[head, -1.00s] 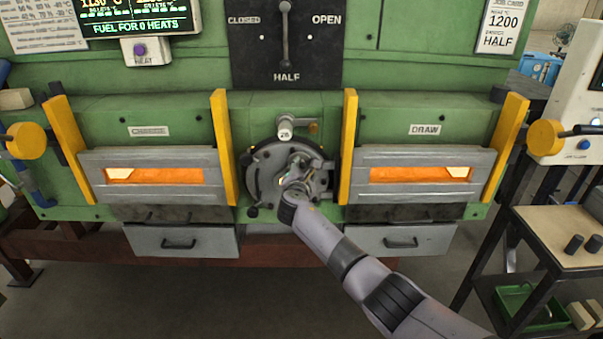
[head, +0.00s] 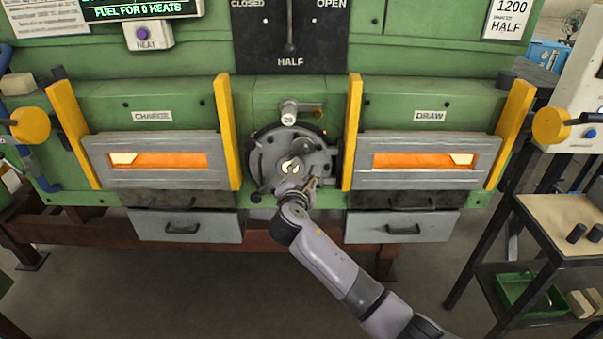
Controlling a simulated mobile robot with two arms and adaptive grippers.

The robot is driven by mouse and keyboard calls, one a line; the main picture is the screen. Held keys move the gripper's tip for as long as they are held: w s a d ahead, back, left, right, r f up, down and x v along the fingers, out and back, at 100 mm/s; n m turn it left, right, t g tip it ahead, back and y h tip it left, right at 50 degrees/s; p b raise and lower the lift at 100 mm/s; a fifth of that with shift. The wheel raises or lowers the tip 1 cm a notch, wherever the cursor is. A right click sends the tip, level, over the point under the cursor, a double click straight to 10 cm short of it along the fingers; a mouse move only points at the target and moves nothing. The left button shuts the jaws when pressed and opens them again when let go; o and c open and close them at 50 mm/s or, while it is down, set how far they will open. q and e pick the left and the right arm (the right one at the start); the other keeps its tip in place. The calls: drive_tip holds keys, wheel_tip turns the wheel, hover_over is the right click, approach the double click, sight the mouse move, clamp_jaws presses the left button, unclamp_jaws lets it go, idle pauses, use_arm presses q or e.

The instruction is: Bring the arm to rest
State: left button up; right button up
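My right arm reaches in from the lower right of the head view. Its gripper (head: 313,183) is in front of the lower part of the round grey dial wheel (head: 265,155) at the middle of the green furnace. The gripper is small and seen from behind, so I cannot tell whether its fingers are open or whether they touch the wheel. A pale ring-like mark shows at the wheel's centre. My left gripper is not in view.
The charge door (head: 190,175) and draw door (head: 400,180) glow orange on either side, between yellow posts (head: 350,130). Grey drawers (head: 400,228) sit below. A side table (head: 565,215) with dark cylinders stands at right. The floor in front is open.

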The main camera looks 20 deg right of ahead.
drive_tip(key=shift+s, duration=0.2)
drive_tip(key=s+d+f+m+g+y, duration=0.1)
drive_tip(key=s+f+m+g, duration=0.15)
drive_tip(key=f, duration=0.95)
drive_tip(key=s+f+m+g+y, duration=0.1)
drive_tip(key=s+f+g, duration=0.15)
drive_tip(key=f, duration=0.95)
drive_tip(key=s+d+f+m+g+y+b, duration=0.1)
drive_tip(key=s+f+m+g, duration=0.1)
drive_tip(key=s+f, duration=0.7)
drive_tip(key=s+f+m+g+y+b, duration=0.1)
drive_tip(key=s+f+m, duration=0.1)
drive_tip(key=s+f, duration=0.7)
drive_tip(key=s+d+f+m+g+y, duration=0.1)
drive_tip(key=s+f+m+g, duration=0.4)
drive_tip(key=s+f, duration=1.3)
drive_tip(key=s+f+m, duration=0.2)
drive_tip(key=s+m, duration=0.2)
drive_tip(key=s, duration=0.7)
drive_tip(key=s+d+f+m+g+y+b, duration=0.1)
drive_tip(key=s+f+m, duration=0.1)
drive_tip(key=s, duration=0.9)
drive_tip(key=shift+s+d+f+m, duration=0.15)
drive_tip(key=shift+s+f+m, duration=0.15)
drive_tip(key=shift+m, duration=0.55)
